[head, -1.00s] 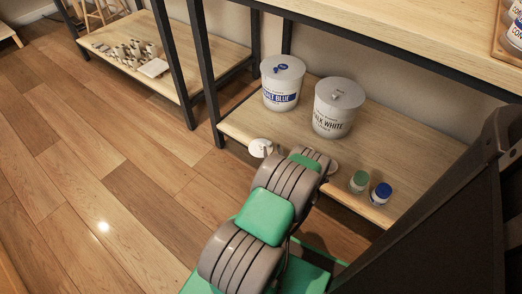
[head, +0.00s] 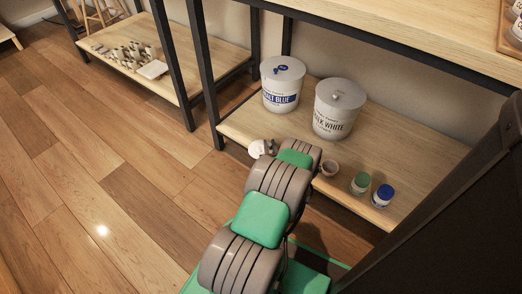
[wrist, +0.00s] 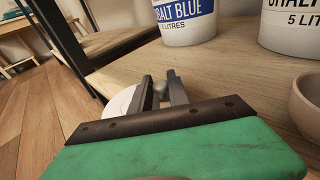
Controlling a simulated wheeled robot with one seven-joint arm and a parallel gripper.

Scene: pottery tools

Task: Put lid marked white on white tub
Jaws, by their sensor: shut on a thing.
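A white round lid (wrist: 120,106) with a small grey knob (wrist: 160,88) is at my gripper (wrist: 163,86). The fingers are shut on the knob, and the lid's disc sticks out to the left. In the head view the lid (head: 257,149) is at the shelf's front edge, partly hidden by my gripper (head: 270,148). I see no mark on it, and cannot tell whether it touches the shelf. The white tub (head: 333,117), labelled chalk white, stands upright behind and right of my gripper. Its top is grey with a small knob-like bump. Its lower part shows in the wrist view (wrist: 292,28).
The cobalt blue tub (head: 282,88) stands left of the white tub. A small bowl (head: 329,169), a green-topped jar (head: 360,184) and a blue-topped jar (head: 382,195) line the front of the shelf (head: 240,124). A black post (head: 203,70) rises at its left.

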